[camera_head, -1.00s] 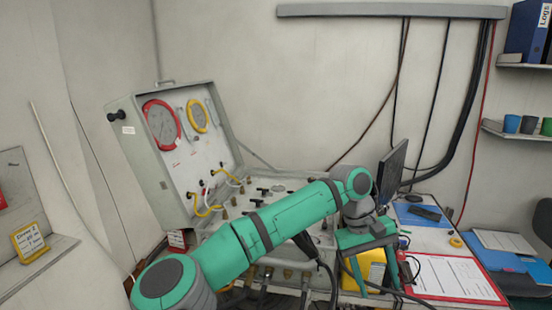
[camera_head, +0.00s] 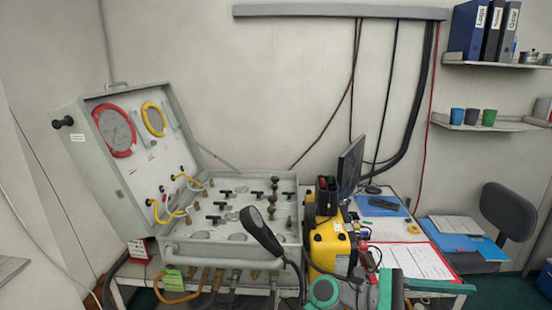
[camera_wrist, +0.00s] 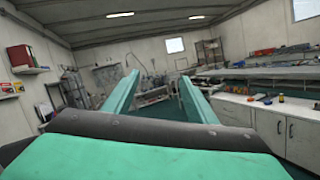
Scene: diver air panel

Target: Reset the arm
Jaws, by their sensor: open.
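My gripper (camera_wrist: 158,92) shows in the wrist view as two green fingers standing apart, with nothing between them. It points out into the room, toward a far wall and a long counter, and touches nothing that I can see. In the head view only green and dark parts of my arm show low along the bottom edge, right of centre. They are in front of the desk and partly cut off by the frame. The diver air panel (camera_head: 238,243) stands open at the left, with its gauge lid (camera_head: 120,180) tilted up. My arm is clear of it.
A yellow case (camera_head: 328,245) stands just right of the panel, close to my arm. A black handset (camera_head: 258,230) rises before the panel. The desk holds a monitor (camera_head: 351,165) and a red clipboard (camera_head: 410,262). White cabinets (camera_wrist: 270,128) line the right in the wrist view.

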